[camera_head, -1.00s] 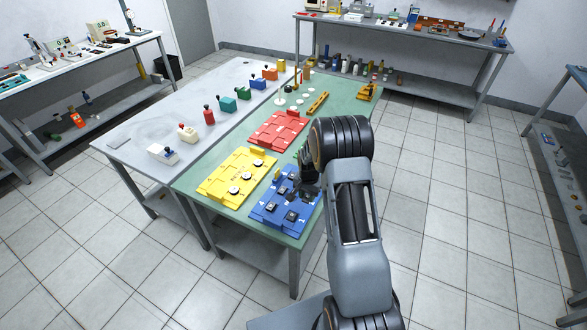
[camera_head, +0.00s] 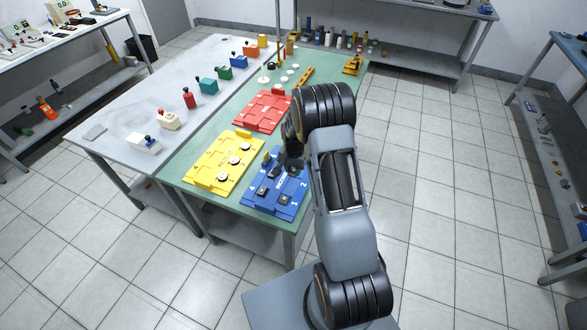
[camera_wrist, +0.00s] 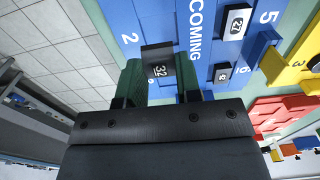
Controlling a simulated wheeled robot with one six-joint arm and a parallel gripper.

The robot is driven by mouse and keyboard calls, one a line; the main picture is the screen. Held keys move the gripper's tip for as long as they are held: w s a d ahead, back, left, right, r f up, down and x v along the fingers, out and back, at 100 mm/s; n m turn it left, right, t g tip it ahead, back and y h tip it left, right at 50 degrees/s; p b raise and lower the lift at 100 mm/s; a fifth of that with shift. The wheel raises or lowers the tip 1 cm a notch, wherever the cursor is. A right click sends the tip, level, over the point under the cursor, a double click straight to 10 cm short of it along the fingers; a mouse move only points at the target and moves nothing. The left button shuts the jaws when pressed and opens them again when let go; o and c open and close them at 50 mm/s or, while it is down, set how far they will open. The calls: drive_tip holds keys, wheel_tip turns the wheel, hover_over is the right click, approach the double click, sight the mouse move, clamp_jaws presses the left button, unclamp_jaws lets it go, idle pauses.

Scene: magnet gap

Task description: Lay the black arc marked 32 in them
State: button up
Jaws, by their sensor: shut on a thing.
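The black arc marked 32 (camera_wrist: 158,62) is held between the two fingertips of my gripper (camera_wrist: 160,80) in the wrist view, its white number facing the camera. Behind it is the blue board (camera_wrist: 160,22) lettered "COMING", with part of the word cut off. I cannot tell whether the held arc touches the board.
A yellow board (camera_head: 203,175) with round pieces lies left of the blue one. A red board (camera_head: 262,112) lies farther back on the green table (camera_head: 190,150). Several coloured blocks with knobs, such as a red one (camera_head: 189,100), stand in a row on the grey table.

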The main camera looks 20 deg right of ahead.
sight(294, 182)
drive_tip(key=shift+f+b, duration=2.1)
drive_tip(key=shift+f, duration=0.6)
drive_tip(key=shift+f, duration=0.2)
drive_tip(key=o, duration=0.9)
drive_tip(key=c, duration=0.5)
drive_tip(key=shift+o, duration=0.2)
drive_tip(key=shift+r, duration=0.1)
drive_tip(key=shift+r+p, duration=1.1)
drive_tip(key=shift+r, duration=1.1)
